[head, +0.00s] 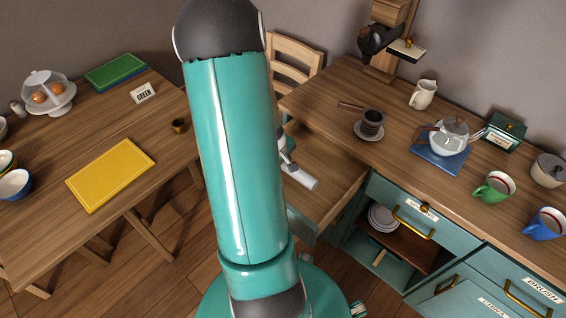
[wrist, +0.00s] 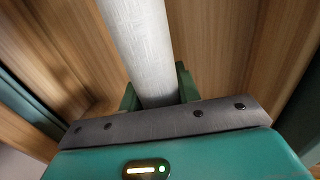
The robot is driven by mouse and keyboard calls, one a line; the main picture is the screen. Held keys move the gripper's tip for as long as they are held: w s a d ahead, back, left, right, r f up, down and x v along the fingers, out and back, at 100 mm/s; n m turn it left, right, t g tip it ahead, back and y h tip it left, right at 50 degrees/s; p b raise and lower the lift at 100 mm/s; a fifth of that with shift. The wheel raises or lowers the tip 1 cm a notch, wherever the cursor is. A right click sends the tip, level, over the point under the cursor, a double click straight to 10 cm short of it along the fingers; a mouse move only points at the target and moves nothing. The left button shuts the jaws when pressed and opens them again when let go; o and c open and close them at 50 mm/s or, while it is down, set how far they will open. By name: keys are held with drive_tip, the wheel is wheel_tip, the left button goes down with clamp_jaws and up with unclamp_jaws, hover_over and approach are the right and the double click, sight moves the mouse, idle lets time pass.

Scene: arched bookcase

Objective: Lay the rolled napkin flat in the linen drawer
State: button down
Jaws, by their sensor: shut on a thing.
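The rolled napkin is a pale grey-white cylinder; its end (head: 301,179) shows past my arm in the head view, and its length (wrist: 139,40) runs up the middle of the wrist view. My gripper (wrist: 158,88) is shut on the napkin, with a green finger on each side of it. The gripper is partly hidden behind my arm in the head view. The open wooden drawer (head: 335,185) lies below the napkin, pulled out from the counter. The napkin is over or inside it; whether it touches the drawer bottom I cannot tell.
An open shelf with plates (head: 382,218) is right of the drawer. The left table (head: 120,215) holds a yellow board (head: 111,175).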

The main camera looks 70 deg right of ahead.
drive_tip(key=c, duration=0.9)
unclamp_jaws()
drive_tip(key=v, duration=1.3)
drive_tip(key=shift+r, duration=0.45)
drive_tip(key=shift+w+a, duration=0.1)
drive_tip(key=shift+w, duration=0.05)
drive_tip(key=w+a+r+n+t, duration=0.1)
drive_tip(key=w+a+r+t, duration=0.1)
drive_tip(key=w+a+r, duration=0.45)
drive_tip(key=w+a+r+n+t, duration=0.15)
drive_tip(key=w+a+r, duration=0.25)
drive_tip(key=w+a, duration=0.55)
drive_tip(key=s+a+r+t+y, duration=0.1)
drive_tip(key=a+r, duration=0.1)
drive_tip(key=a, duration=0.5)
drive_tip(key=s+a+r+n+t+y, duration=0.1)
drive_tip(key=a+r, duration=0.2)
drive_tip(key=a, duration=0.5)
drive_tip(key=a+r+n+t, duration=0.1)
drive_tip(key=a+r, duration=0.2)
drive_tip(key=a, duration=0.5)
drive_tip(key=shift+s+r+y, duration=0.2)
drive_tip(key=shift+s+y, duration=0.2)
